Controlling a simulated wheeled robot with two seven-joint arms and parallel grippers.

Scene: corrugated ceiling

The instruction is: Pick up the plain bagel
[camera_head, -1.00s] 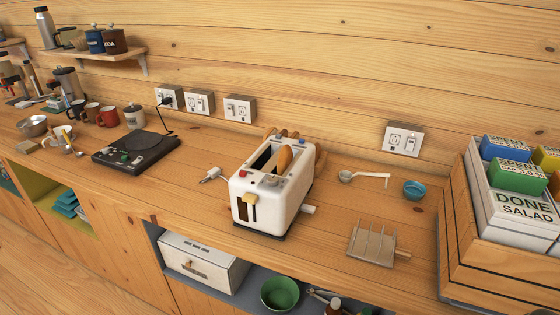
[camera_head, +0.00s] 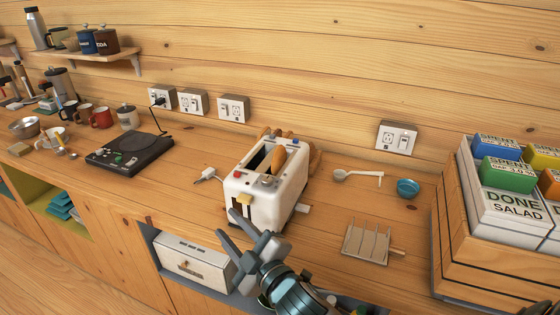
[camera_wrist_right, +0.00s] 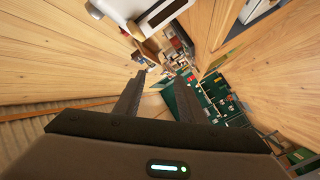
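A brown bread piece (camera_head: 279,159), perhaps the plain bagel, stands in a slot of the white toaster (camera_head: 262,204). I cannot tell which is the plain one. My right gripper (camera_head: 234,229) is in front of the toaster's near end, by the counter's front edge, apart from the bread. Its two fingers are spread with nothing between them, as the right wrist view (camera_wrist_right: 160,82) also shows. My left gripper is not in view.
A slotted wooden rack (camera_head: 366,244), a white spoon (camera_head: 358,176) and a blue bowl (camera_head: 407,188) lie right of the toaster. A wooden crate of boxes (camera_head: 445,235) stands far right. A black hot plate (camera_head: 128,153) is on the left.

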